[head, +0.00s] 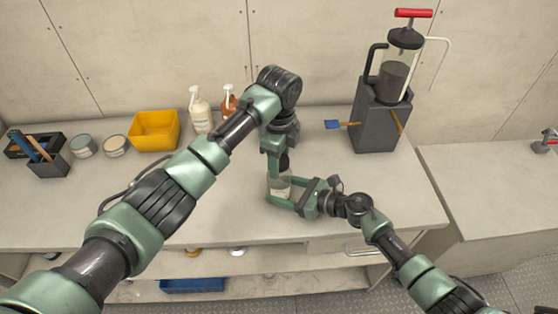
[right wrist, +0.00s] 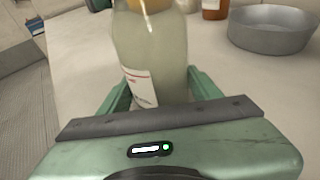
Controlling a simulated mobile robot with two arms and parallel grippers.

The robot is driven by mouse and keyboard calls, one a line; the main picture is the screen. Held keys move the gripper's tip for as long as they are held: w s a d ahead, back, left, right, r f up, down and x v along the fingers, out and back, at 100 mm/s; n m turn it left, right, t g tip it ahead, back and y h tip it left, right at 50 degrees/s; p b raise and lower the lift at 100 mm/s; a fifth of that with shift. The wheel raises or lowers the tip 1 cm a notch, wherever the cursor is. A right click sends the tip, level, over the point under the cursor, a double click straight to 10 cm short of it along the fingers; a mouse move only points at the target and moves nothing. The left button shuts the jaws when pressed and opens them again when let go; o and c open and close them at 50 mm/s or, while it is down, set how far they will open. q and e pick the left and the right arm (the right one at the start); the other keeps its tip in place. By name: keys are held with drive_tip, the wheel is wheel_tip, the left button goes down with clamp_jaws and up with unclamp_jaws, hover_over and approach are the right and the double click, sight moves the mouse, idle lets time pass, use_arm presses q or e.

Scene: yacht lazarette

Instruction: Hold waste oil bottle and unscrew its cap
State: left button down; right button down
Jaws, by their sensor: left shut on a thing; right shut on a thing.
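The waste oil bottle (head: 281,184) is clear with pale contents and a white label. It stands upright near the counter's front edge. My right gripper (head: 279,194) is shut around its body from the right. In the right wrist view, the bottle (right wrist: 155,50) sits between the green fingers, with the lower part of its orange-yellow cap (right wrist: 150,5) at the top edge. My left gripper (head: 281,158) points down from above and is shut on the cap, which it mostly hides in the head view. I cannot tell how far the cap is turned.
A yellow bin (head: 154,130), two pump bottles (head: 200,108) and round tins (head: 84,146) stand at the back left. A grey metal bowl (right wrist: 272,28) shows in the right wrist view. A hand-pump canister (head: 402,62) on a dark block (head: 376,118) stands at the back right.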

use_arm(q)
drive_tip(key=shift+r, duration=1.05)
drive_tip(key=shift+r, duration=2)
use_arm(e)
drive_tip(key=shift+c, duration=1.2)
unclamp_jaws()
drive_tip(key=v, duration=1.2)
use_arm(q)
drive_tip(key=shift+d, duration=0.1)
use_arm(e)
drive_tip(key=shift+d, duration=0.1)
